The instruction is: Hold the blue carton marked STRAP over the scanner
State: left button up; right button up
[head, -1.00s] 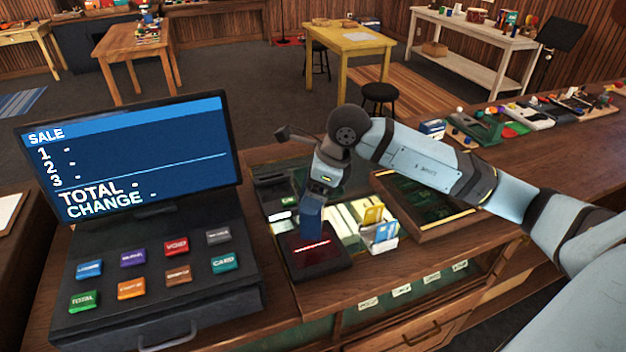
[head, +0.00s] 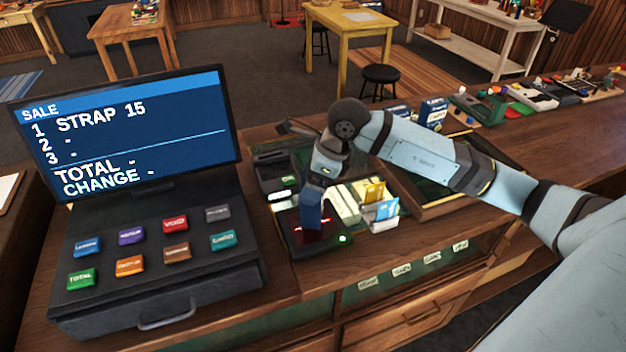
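My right gripper (head: 316,182) is shut on the blue carton (head: 312,209), its fingers around the top end. The carton is upright over the dark scanner (head: 325,247); I cannot tell whether its lower end touches the scanner. Any lettering on the carton is too small to read. A red line glows on the scanner's window beside the carton, and a green light shows at its right corner. The register screen (head: 130,125) reads STRAP 15 on line 1; lines 2 and 3, TOTAL and CHANGE show dashes. My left gripper is not in view.
The register (head: 150,262) with coloured keys stands left of the scanner. A white holder (head: 379,224) with blue and yellow cards stands just right of it. A card terminal (head: 275,172) is behind. Blue-and-white boxes (head: 433,113) stand farther back on the counter.

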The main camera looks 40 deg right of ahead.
notch_tip(320, 180, up, 8)
jog(key=p, duration=0.3)
jog(key=shift+r, duration=0.2)
